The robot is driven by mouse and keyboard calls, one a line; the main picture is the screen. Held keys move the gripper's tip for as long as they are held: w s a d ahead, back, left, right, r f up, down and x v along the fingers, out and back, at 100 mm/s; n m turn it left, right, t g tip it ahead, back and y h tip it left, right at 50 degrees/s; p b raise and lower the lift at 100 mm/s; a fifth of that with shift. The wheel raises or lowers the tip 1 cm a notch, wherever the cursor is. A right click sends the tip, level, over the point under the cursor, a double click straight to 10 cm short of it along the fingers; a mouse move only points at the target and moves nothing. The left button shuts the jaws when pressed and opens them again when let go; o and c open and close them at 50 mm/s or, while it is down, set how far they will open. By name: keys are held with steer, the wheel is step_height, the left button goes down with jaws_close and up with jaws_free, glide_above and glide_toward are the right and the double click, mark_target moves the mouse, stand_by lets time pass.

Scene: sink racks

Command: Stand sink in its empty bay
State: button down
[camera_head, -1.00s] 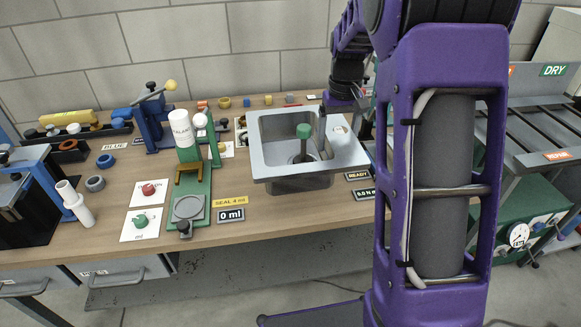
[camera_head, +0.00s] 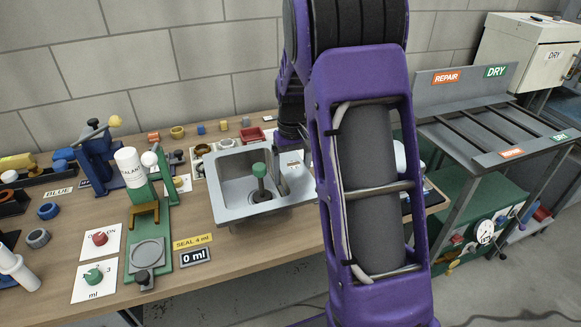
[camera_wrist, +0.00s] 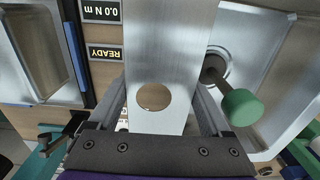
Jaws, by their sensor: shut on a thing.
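The steel sink (camera_head: 231,205) is on the wooden bench in the head view, basin facing up. A green-capped plunger-like piece (camera_head: 259,172) stands in its basin at the drain; the green cap also shows in the wrist view (camera_wrist: 242,107). My gripper (camera_wrist: 158,95) is shut on the sink's flat deck (camera_wrist: 170,45), with one finger along each side of the strip that has the round hole. My arm hides the sink's right end in the head view.
A green dispenser stand (camera_head: 150,220) with a white sealant bottle (camera_head: 130,168) stands left of the sink. A second basin (camera_wrist: 38,50) shows at left in the wrist view. A white cabinet (camera_head: 530,55) is beyond the rack.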

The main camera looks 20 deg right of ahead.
steer(key=shift+f, duration=1.65)
steer(key=shift+c, duration=1)
jaws_free()
steer(key=shift+f, duration=0.15)
steer(key=shift+o, duration=1)
